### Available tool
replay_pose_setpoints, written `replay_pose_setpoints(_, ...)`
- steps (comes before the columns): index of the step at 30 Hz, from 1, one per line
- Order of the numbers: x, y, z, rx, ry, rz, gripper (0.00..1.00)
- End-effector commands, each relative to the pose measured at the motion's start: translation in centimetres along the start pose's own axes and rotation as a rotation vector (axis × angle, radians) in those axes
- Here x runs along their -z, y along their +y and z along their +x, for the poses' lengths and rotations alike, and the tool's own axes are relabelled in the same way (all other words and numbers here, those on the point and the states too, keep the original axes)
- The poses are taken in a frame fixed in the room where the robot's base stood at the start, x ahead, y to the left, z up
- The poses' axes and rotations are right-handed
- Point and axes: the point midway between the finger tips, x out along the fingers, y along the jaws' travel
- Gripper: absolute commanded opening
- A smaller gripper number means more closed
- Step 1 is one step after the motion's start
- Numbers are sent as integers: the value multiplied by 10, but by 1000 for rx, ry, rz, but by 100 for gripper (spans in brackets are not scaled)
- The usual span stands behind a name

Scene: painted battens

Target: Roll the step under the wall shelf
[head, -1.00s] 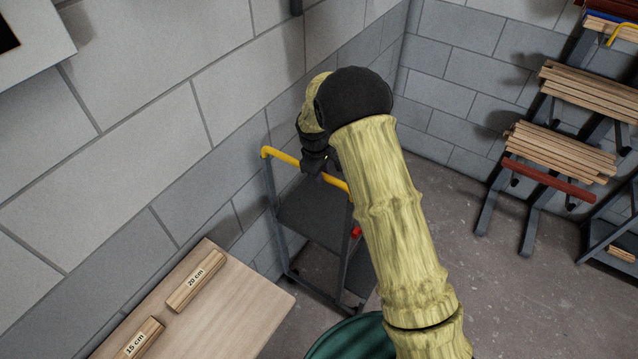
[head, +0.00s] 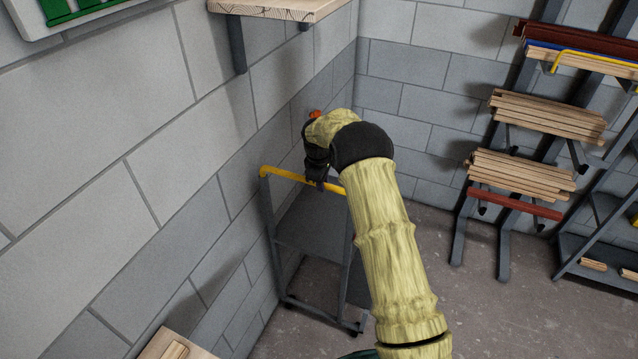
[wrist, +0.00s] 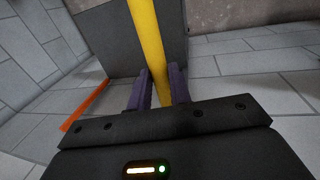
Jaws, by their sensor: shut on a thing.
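The step (head: 314,245) is a grey wheeled frame with dark treads and a yellow handrail (head: 283,173). It stands upright on the floor close to the left block wall. My gripper (head: 318,184) is shut on the yellow rail. In the wrist view, the rail (wrist: 145,35) runs between the two fingers of my gripper (wrist: 160,88). The wall shelf (head: 285,8) is a wooden board on dark brackets, high on the left wall at the top of the head view. My arm hides the step's right side.
A rack with battens (head: 525,170) stands along the back wall at the right, with another grey rack (head: 598,245) beside it. A wooden table corner (head: 170,345) shows at the bottom left. Bare floor (head: 430,240) lies between the step and the racks.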

Motion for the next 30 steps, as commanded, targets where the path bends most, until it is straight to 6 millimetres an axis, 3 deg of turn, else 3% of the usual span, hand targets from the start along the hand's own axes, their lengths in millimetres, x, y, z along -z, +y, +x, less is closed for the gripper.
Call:
replay_pose_setpoints(7,-1,5,-2,-15,0,-1,0)
replay_pose_setpoints(8,-1,5,-2,-15,0,-2,22)
replay_pose_setpoints(11,0,5,-2,-15,2,-2,41)
replay_pose_setpoints(23,1,2,-6,-9,2,-3,41)
replay_pose_setpoints(30,1,2,-38,-12,4,-2,41)
